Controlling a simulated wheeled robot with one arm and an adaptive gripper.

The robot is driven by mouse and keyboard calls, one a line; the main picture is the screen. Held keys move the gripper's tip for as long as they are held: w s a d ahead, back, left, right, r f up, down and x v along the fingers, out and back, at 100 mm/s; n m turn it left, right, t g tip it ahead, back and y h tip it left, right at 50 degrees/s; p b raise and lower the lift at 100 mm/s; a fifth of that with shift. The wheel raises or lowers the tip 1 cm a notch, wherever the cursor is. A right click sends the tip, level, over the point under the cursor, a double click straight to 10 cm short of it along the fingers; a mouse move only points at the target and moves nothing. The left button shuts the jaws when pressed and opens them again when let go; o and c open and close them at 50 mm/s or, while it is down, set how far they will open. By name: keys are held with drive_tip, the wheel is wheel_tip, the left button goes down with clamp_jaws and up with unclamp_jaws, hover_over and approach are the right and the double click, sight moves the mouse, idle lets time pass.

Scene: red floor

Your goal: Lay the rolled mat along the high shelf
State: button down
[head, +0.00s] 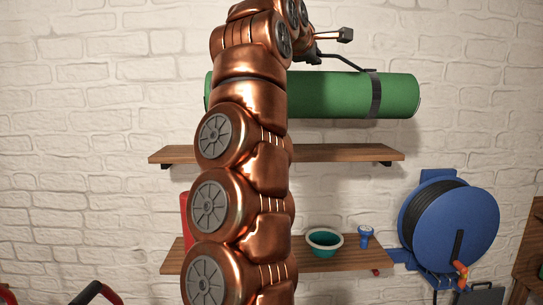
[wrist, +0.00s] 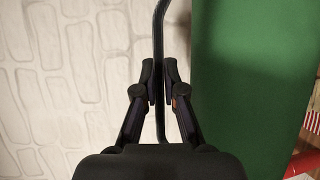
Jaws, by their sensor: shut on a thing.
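The rolled mat (head: 345,95) is a green cylinder, lying level, with a black strap (head: 375,95) around it near its right end and a black carry handle on top. My gripper (wrist: 160,78) is shut on the handle (wrist: 159,25), which passes between its fingertips; the mat (wrist: 250,80) is just to the right in the wrist view. The high shelf (head: 340,152) is a wooden board on the wall. In the head view the mat shows above it with a gap, extending past its right end. My arm hides part of the mat and the shelf middle.
A lower wooden shelf (head: 330,262) holds a teal bowl (head: 324,241), a small blue item (head: 365,236) and a red object (head: 185,215) partly behind my arm. A blue hose reel (head: 450,232) hangs at right. The visible top of the high shelf looks bare.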

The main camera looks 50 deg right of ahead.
sight(309, 84)
drive_tip(key=f+b, duration=0.4)
drive_tip(key=w+f+b, duration=0.1)
drive_tip(key=f+b, duration=0.1)
drive_tip(key=shift+w+f, duration=0.1)
drive_tip(key=shift+f, duration=0.2)
drive_tip(key=w+d+f+p, duration=0.2)
drive_tip(key=w+d, duration=0.2)
drive_tip(key=w, duration=0.3)
drive_tip(key=w+d+f+p, duration=0.3)
drive_tip(key=w+d, duration=0.1)
drive_tip(key=w, duration=0.2)
drive_tip(key=shift+w+p, duration=0.35)
drive_tip(key=shift+w, duration=0.05)
drive_tip(key=shift+f, duration=0.15)
drive_tip(key=c, duration=1.3)
unclamp_jaws()
drive_tip(key=shift+o, duration=0.2)
